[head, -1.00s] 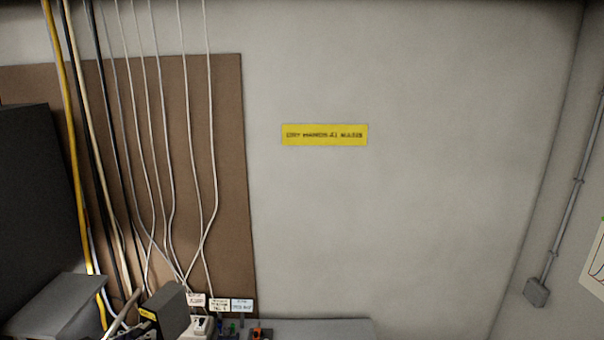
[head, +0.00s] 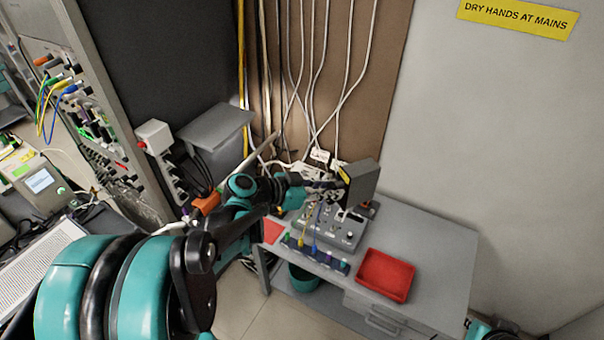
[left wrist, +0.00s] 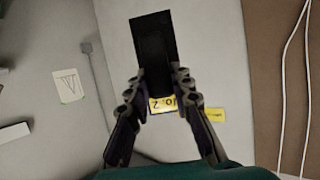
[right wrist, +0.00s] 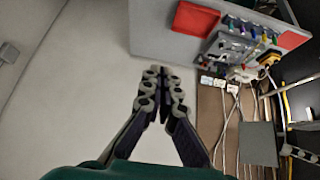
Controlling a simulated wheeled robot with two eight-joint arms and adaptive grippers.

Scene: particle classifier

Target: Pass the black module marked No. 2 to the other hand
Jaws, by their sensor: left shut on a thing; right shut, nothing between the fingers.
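The black module (head: 364,182) is a dark box with a yellow label. In the head view it is held up above the back of the grey bench. My left gripper (head: 338,187) is shut on it from its left side. In the left wrist view the module (left wrist: 154,45) stands between the closed fingers (left wrist: 159,82), and part of its yellow label reads "o. 2". My right gripper (right wrist: 164,80) shows in the right wrist view, shut with nothing between its fingertips, away from the module. Only a bit of my right arm shows at the head view's bottom edge.
The grey bench (head: 440,255) carries a red tray (head: 385,275), a grey panel with switches (head: 335,230) and a strip of coloured plugs (head: 315,255). Cables hang on a brown board behind. A grey box (head: 215,130) and a rack stand to the left. The bench's right side is clear.

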